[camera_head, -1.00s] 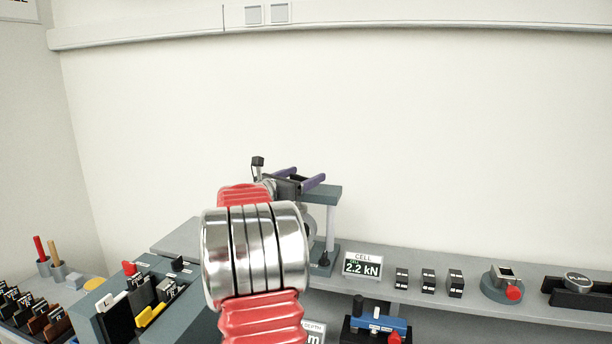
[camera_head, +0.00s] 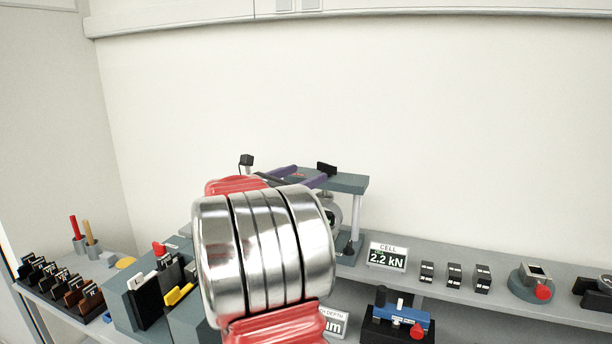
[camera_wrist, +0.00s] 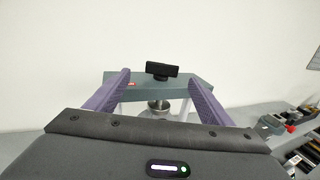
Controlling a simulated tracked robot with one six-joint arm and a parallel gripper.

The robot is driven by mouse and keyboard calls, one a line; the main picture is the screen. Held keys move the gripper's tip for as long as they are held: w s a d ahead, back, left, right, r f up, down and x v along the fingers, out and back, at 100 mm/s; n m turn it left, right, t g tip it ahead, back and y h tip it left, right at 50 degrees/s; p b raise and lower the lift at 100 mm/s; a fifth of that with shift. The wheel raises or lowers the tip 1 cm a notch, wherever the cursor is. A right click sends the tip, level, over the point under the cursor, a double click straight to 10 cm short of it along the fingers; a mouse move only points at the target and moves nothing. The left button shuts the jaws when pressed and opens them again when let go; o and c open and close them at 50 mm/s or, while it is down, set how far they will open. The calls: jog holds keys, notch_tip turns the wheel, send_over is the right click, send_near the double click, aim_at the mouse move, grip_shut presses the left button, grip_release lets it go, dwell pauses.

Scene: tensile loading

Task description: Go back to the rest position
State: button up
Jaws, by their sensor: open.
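My gripper (camera_wrist: 157,92) shows in the wrist view with its two purple fingers wide apart and nothing between them. Beyond the fingers stands a grey-green load frame (camera_wrist: 186,86) with a black block (camera_wrist: 161,70) on its crossbeam and a round metal part below it. In the head view my gripper (camera_head: 300,176) is partly hidden behind my own silver and red arm, in front of the frame's crossbeam (camera_head: 349,183). I cannot tell whether the fingers touch the frame.
A CELL display (camera_head: 387,256) reading 2.2 kN, several small black blocks (camera_head: 454,275) and a round grey holder (camera_head: 530,284) line the shelf. A blue device (camera_head: 402,316) sits lower. Racks with upright pieces (camera_head: 62,287) stand left. The wall area above is clear.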

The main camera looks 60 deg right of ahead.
dwell(0.5)
jog(key=s+a+f+m+t+y, duration=0.2)
jog(key=a+f+m+y, duration=0.3)
jog(key=a, duration=1.4)
jog(key=s+a+f+m+t+y, duration=0.3)
jog(key=a+f+m+t+y, duration=0.1)
jog(key=a, duration=1.5)
jog(key=s+a+f+m+t+y, duration=0.3)
jog(key=a+f+m+y, duration=0.3)
jog(key=a, duration=1.3)
notch_tip(320, 180, down, 2)
jog(key=y, duration=0.2)
jog(key=shift+a+m+y, duration=0.2)
jog(key=shift+m+y, duration=0.1)
jog(key=shift+m, duration=0.1)
jog(key=shift+f, duration=0.1)
jog(key=shift+c, duration=0.6)
